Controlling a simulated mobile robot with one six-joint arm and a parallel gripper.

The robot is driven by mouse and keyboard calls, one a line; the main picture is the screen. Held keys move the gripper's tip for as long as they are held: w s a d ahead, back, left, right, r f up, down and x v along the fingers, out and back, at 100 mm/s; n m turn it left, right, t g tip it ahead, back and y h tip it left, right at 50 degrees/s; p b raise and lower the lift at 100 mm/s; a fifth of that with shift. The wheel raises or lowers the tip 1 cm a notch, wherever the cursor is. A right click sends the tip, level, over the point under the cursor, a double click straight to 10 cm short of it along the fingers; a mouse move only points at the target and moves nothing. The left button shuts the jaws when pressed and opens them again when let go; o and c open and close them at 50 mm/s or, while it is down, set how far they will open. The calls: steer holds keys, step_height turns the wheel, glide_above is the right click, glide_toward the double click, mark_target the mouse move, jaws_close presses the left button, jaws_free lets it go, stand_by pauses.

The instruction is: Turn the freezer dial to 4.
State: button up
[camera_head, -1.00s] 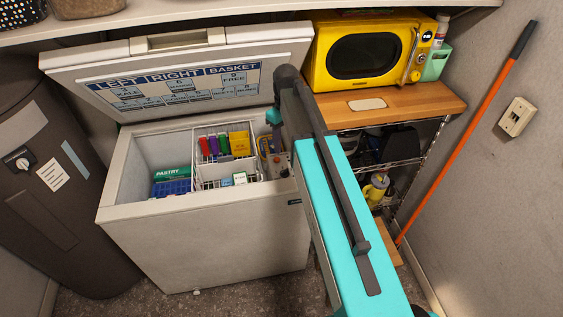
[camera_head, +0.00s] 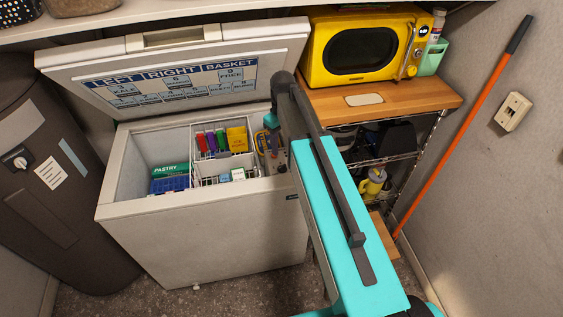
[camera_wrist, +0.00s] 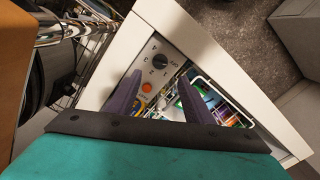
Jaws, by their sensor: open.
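The chest freezer (camera_head: 215,245) stands open with its lid (camera_head: 190,65) raised. Its grey control panel (camera_wrist: 143,72) sits in the inner corner by the baskets. The dark round freezer dial (camera_wrist: 159,62) is on this panel, with printed marks around it; its setting is too small to read. An orange round light or button (camera_wrist: 146,87) is beside the dial. My gripper (camera_wrist: 160,77) is open and empty above the panel. Its fingers show on either side of the dial's line, apart from the dial. In the head view my arm partly covers the panel and hides the fingers.
Wire baskets (camera_head: 225,168) in the freezer hold coloured packets and boxes close to my right finger. A wire shelf with a wooden top (camera_head: 420,97) and yellow microwave (camera_head: 365,45) stands right of the freezer. A dark bin (camera_head: 50,200) stands left.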

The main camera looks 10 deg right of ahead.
mark_target(282, 166)
steer(key=shift+f+p, duration=1.45)
steer(key=shift+f, duration=3.7)
steer(key=c, duration=1)
steer(key=shift+c, duration=0.2)
